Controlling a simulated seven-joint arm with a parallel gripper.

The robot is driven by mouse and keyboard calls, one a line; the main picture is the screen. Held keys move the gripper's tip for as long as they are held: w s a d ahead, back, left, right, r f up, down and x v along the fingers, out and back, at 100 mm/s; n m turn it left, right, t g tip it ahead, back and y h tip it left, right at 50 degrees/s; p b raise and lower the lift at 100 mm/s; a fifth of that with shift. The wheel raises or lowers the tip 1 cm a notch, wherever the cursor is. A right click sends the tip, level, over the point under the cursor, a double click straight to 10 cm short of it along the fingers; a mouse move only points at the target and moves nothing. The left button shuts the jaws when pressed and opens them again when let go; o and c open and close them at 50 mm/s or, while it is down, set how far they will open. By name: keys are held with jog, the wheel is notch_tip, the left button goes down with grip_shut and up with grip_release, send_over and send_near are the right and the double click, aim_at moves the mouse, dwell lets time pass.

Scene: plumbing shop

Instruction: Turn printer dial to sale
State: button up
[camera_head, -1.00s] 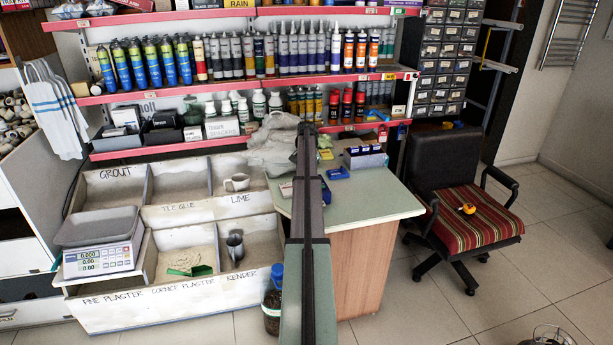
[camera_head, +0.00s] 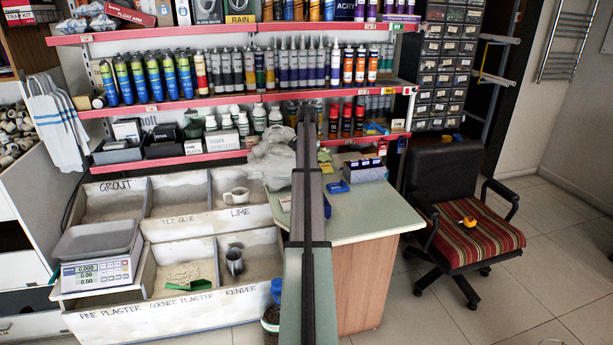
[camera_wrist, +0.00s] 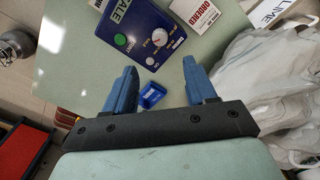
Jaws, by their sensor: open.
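A small blue item (camera_wrist: 152,95) lies on the green counter (camera_head: 365,215), between the fingers in the wrist view. A white "ORDERED" card (camera_wrist: 198,18) lies beside the box. Pale plastic bags (camera_wrist: 275,80) crowd the right. Bins (camera_head: 180,255) and a chair (camera_head: 478,235) flank the counter.

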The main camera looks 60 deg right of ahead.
jog(key=shift+r, duration=1.15)
jog(key=shift+a+f, duration=0.1)
